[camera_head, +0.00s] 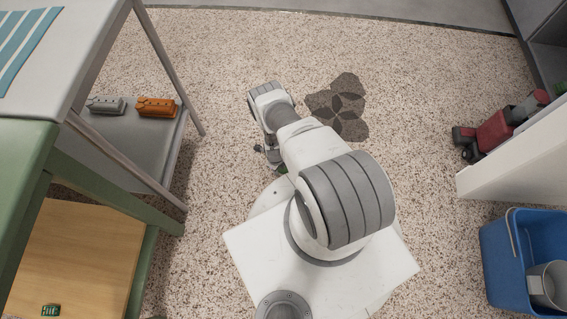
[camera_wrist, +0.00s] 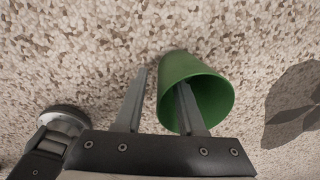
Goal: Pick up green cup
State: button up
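The green cup (camera_wrist: 210,85) is on the speckled floor in the wrist view, its open mouth facing my gripper. My gripper (camera_wrist: 161,80) is open. Its right finger reaches into the cup's mouth and its left finger is outside, left of the cup, so the cup's wall lies between them. A gap shows between the left finger and the cup. In the head view only a small green patch of the cup (camera_head: 282,169) shows beside my gripper (camera_head: 268,154); my arm hides the rest. I cannot tell whether the cup is upright or tilted.
A grey shelf (camera_head: 120,150) with a grey and an orange toy (camera_head: 157,107) stands at left, above a green-framed wooden unit (camera_head: 75,255). At right are a white panel (camera_head: 520,155), a red object (camera_head: 495,132) and a blue bucket (camera_head: 500,265). Floor around the cup is clear.

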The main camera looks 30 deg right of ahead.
grip_shut()
dwell(1.3)
